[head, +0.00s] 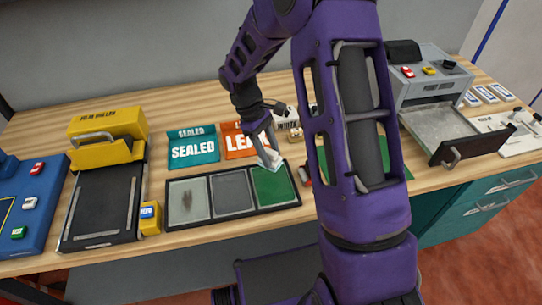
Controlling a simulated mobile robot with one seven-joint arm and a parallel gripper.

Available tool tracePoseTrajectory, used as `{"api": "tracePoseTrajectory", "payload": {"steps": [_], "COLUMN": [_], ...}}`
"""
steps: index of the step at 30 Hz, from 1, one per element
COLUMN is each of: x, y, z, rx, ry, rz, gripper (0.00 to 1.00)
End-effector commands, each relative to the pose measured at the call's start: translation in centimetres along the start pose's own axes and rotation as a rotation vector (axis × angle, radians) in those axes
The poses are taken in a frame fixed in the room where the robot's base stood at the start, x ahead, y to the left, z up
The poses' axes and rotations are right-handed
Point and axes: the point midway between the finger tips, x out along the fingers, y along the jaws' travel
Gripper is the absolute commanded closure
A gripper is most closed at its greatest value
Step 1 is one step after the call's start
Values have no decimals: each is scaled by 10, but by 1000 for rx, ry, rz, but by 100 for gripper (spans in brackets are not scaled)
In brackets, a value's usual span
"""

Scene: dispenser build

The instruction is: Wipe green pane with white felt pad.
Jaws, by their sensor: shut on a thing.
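The green pane (272,190) is the right one of three panes in a dark tray (234,214) on the wooden bench. My gripper (264,150) points down at the far edge of the green pane. It is shut on a small white piece, which looks like the felt pad (274,160). The pad is at or just above the pane's far edge; I cannot tell whether it touches. My arm crosses the middle of the view and hides part of the bench to the right.
A grey pane (231,194) and a speckled one (188,202) fill the tray's other places. Behind stand a teal SEALED pouch (193,147) and an orange one (238,142). A yellow film puller (106,135) is left; a grey machine with an open drawer (440,124) is right.

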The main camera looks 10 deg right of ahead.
Motion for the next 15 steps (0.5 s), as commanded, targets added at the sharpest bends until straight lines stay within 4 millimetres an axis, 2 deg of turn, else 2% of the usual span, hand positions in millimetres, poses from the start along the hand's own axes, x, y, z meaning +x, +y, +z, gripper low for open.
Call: {"api": "tracePoseTrajectory", "payload": {"steps": [9, 15], "x": [-27, -33], "y": [-6, -8], "z": [9, 12], "rx": [1, 1], "ry": [2, 0], "rz": [1, -1], "gripper": [100, 100]}}
